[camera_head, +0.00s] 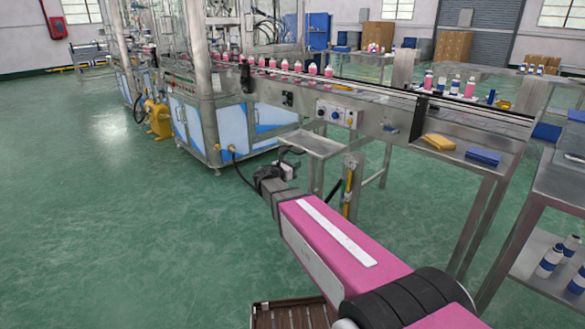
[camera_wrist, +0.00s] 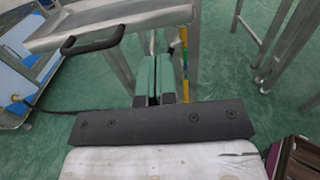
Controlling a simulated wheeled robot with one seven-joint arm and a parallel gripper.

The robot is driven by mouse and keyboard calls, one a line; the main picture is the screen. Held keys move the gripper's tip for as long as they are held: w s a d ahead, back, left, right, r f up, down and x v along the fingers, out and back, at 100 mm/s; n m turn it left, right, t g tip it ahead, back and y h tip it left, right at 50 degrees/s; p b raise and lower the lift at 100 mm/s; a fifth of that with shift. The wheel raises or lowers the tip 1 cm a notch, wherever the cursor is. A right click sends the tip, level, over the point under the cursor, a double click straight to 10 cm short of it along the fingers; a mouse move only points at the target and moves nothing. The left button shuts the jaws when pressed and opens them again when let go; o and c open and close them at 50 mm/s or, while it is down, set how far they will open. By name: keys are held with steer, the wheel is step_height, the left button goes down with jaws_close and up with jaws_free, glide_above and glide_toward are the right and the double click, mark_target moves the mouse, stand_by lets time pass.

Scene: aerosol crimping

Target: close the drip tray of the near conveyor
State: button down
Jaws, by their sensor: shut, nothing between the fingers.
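The drip tray (camera_head: 318,145) is a shallow grey metal tray under the near conveyor (camera_head: 375,112). It juts out from the conveyor's front side. In the wrist view the tray (camera_wrist: 125,18) spans the upper left, with a black bar handle (camera_wrist: 92,40) on its near edge. My gripper (camera_head: 287,168) is beside the tray's near edge in the head view. In the wrist view the fingers of my gripper (camera_wrist: 154,75) are shut together and empty, below and right of the handle, apart from it. The tray's far end is cut off in the wrist view.
A metal leg with a yellow-marked post (camera_head: 349,188) stands right of my gripper. A blue-and-white machine cabinet (camera_head: 210,130) is at left. A steel table (camera_head: 560,180) with bottles stands at right. The green floor at left is open.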

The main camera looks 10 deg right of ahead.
mark_target(315, 156)
steer(key=x, duration=0.9)
steer(key=shift+w+d, duration=0.1)
steer(key=shift+d, duration=0.05)
steer(key=x, duration=2.9)
